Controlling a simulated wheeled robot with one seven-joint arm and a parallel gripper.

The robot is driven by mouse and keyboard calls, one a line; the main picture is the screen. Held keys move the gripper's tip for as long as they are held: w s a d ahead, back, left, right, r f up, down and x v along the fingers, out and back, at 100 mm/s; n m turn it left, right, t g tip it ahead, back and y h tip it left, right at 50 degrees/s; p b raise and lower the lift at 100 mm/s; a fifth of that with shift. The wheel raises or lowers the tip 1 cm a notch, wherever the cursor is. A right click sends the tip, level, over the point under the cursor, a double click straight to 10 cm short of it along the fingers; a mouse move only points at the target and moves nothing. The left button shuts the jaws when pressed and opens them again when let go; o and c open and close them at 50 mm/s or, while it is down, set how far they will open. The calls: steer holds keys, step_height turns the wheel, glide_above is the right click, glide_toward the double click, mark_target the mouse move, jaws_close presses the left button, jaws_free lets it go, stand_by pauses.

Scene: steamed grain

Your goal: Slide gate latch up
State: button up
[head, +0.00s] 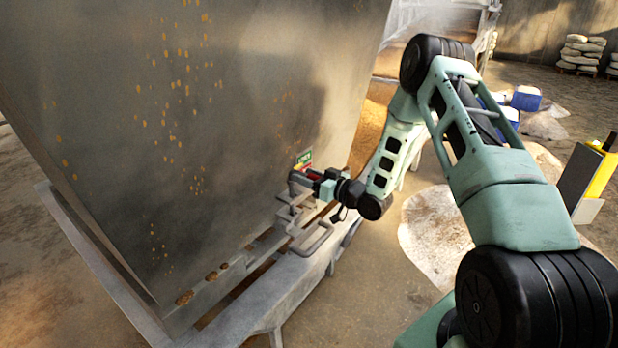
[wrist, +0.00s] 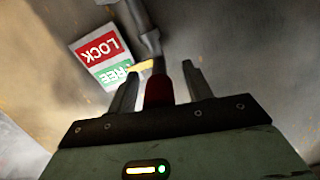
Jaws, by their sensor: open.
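The gate latch has a red grip (wrist: 158,90) on a grey metal bar (wrist: 146,30), seen in the wrist view. My gripper (wrist: 162,84) is open, with one finger on each side of the red grip and visible gaps to it. In the head view my gripper (head: 308,180) is at the lower right of the large metal gate panel (head: 200,110), and it mostly hides the latch there. A sign beside the latch has a red LOCK part (wrist: 98,48) and a green part (wrist: 112,74), whose word is partly covered.
A grey metal frame with loop-shaped brackets (head: 312,240) sits just below my gripper. A ledge (head: 275,290) runs along the panel's foot. A yellow and dark object (head: 597,170) stands on the floor at right. Stacked sacks (head: 582,52) are far back.

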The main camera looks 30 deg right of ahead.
steer(key=shift+s+d+f, duration=0.1)
steer(key=shift+s+d, duration=0.1)
steer(key=shift+s, duration=0.25)
steer(key=b+v, duration=0.5)
steer(key=v, duration=1.1)
steer(key=shift+s+b, duration=0.25)
steer(key=shift+b, duration=0.05)
